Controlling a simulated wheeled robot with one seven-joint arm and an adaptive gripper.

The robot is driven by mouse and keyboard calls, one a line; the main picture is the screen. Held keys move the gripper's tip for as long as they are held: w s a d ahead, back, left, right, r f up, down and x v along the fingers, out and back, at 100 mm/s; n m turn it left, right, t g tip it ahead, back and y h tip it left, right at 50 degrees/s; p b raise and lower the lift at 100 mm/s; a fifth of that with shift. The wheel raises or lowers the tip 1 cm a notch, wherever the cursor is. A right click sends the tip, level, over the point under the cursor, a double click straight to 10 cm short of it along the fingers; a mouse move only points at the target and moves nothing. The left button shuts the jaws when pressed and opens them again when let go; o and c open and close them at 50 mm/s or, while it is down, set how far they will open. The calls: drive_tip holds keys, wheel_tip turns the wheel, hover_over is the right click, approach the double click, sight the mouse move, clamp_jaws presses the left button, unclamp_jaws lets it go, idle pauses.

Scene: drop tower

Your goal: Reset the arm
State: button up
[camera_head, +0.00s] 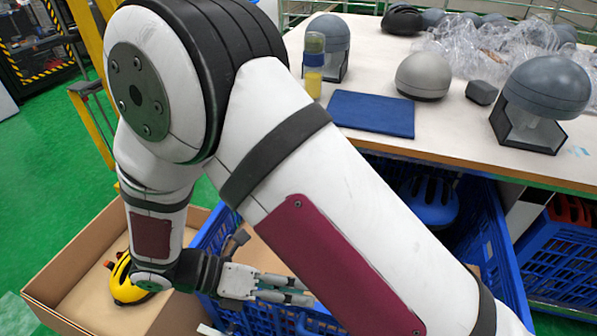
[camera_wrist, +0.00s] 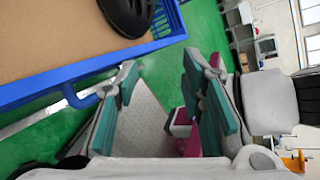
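My arm reaches across the head view, and my gripper (camera_head: 308,290) shows low in the middle, beside and over the edge of a blue crate (camera_head: 210,236). In the wrist view my gripper (camera_wrist: 160,80) has its two teal-padded fingers apart, with nothing held between them. Behind the fingers are green floor and what look like parts of my own body. My forearm hides much of the crate in the head view.
A cardboard box (camera_head: 70,268) with a yellow helmet (camera_head: 126,282) is at lower left. A white table (camera_head: 375,60) holds helmets, a blue mat (camera_head: 371,114) and a bottle (camera_head: 313,65). Another blue crate (camera_head: 560,262) is at right. A dark helmet (camera_wrist: 128,12) lies in a blue-rimmed crate (camera_wrist: 80,68).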

drive_tip(key=d+r+m+g+y, duration=0.4)
drive_tip(key=d+r+m+y, duration=0.2)
drive_tip(key=d+r+m, duration=0.75)
drive_tip(key=s+d+r+m+t+y, duration=0.2)
drive_tip(key=s+d+r+m+y, duration=0.15)
drive_tip(key=s+m, duration=0.35)
drive_tip(key=s+d+r+m+t+y, duration=0.25)
drive_tip(key=s+r+m+y, duration=0.2)
drive_tip(key=m, duration=0.55)
wheel_tip(320, 180, up, 23)
drive_tip(key=t+p, duration=0.3)
drive_tip(key=p, duration=1.7)
drive_tip(key=shift+s+d+f+h+p, duration=0.2)
drive_tip(key=shift+s+d+h+p, duration=0.05)
drive_tip(key=shift+s+h+p, duration=0.15)
